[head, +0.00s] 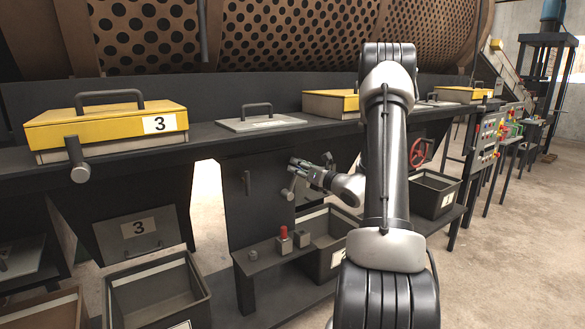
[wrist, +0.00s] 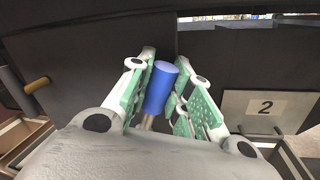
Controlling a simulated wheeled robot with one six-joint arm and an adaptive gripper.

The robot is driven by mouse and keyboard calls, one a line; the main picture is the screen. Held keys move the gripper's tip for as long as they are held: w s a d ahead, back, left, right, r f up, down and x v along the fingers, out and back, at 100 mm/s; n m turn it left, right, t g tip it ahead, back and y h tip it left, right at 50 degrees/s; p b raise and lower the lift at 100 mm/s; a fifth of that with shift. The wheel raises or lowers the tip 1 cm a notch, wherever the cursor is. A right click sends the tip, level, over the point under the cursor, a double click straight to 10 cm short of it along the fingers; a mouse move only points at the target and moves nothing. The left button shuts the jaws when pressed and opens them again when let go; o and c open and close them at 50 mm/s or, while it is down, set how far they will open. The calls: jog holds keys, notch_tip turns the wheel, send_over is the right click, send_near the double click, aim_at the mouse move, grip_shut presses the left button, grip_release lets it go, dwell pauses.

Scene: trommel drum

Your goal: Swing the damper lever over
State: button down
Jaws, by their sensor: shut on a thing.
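The damper lever has a blue cylindrical handle (wrist: 160,88) on a short metal stem, in the middle of the wrist view. My gripper (wrist: 158,92) is shut on this handle, with a green-padded finger on either side of it. The handle leans slightly to the right at its top. In the head view my gripper (head: 306,172) is at the dark panel under the bench, left of my arm. The blue of the handle cannot be made out there, and the lever's pivot is hidden.
A plate marked 2 (wrist: 263,106) is right of the fingers. A yellow-lidded box marked 3 (head: 105,127) sits on the bench. A red-topped knob (head: 284,240) stands on the ledge below my gripper. An open bin (head: 158,290) stands lower left; a red handwheel (head: 421,153) is right of my arm.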

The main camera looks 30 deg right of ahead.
jog(key=d+f+m+t+h, duration=0.1)
jog(key=d+f+m, duration=0.5)
jog(key=m, duration=0.5)
jog(key=shift+d+f+t+h, duration=0.2)
jog(key=shift+f+t+h, duration=0.1)
jog(key=shift+f+h, duration=0.1)
jog(key=c, duration=1.3)
grip_release()
jog(key=shift+w, duration=0.1)
jog(key=v, duration=1.2)
